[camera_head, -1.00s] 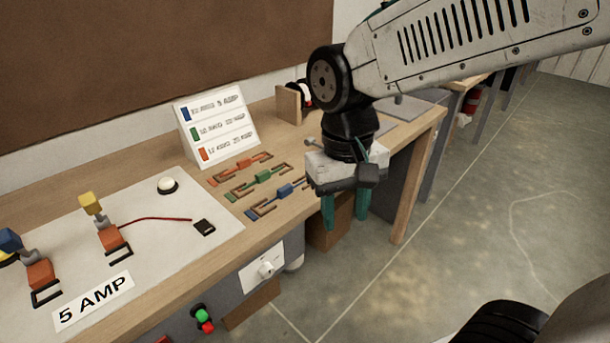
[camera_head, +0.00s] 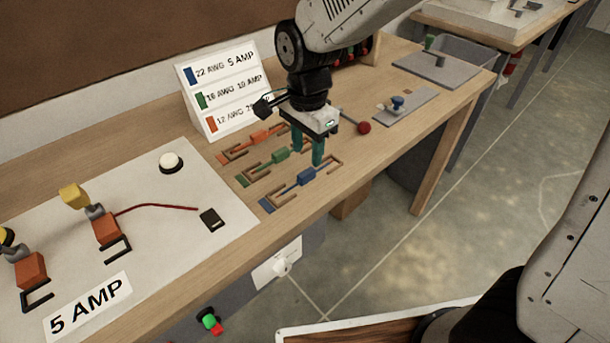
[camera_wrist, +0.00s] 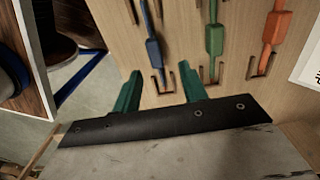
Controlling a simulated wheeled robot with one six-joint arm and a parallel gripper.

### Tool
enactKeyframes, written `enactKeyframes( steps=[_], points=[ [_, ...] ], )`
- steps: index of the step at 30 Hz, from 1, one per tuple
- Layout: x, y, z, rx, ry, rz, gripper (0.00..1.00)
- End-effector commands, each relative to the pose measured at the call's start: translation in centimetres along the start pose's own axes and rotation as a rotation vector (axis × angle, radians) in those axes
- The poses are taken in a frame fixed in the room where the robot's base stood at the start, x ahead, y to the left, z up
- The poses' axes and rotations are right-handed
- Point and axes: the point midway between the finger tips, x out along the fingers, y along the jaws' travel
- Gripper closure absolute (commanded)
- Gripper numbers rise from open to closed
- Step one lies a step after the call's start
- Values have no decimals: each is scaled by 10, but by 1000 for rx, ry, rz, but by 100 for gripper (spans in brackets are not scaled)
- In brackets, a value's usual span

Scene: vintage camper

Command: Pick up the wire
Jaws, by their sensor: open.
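Three short wires with coloured blocks lie in brackets on the wooden bench: a blue wire (camera_head: 306,177), a green wire (camera_head: 280,155) and an orange wire (camera_head: 260,137). My gripper (camera_head: 308,158) is open and empty, pointing down above the right part of this row. In the wrist view, the green fingertips of my gripper (camera_wrist: 160,72) lie either side of the near bracket of the blue wire (camera_wrist: 154,52). The green wire (camera_wrist: 214,40) and the orange wire (camera_wrist: 272,30) are to the right there. The exact height above the bench is hard to tell.
A sign (camera_head: 222,90) behind the wires matches blue to 5 AMP. On the left, a pale board (camera_head: 150,255) holds a red wire (camera_head: 155,207), terminals, a white button (camera_head: 171,162) and a 5 AMP label (camera_head: 88,307). A red ball-topped lever (camera_head: 363,128) stands right of the gripper.

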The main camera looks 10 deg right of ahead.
Motion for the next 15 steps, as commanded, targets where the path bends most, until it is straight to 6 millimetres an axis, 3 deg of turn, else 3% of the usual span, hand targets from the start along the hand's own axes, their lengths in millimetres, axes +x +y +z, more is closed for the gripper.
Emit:
enactKeyframes(
  steps=[9,15],
  points=[
    [44,7,8,-3,0,3,57],
    [50,7,9,-4,0,0,57]
  ],
)
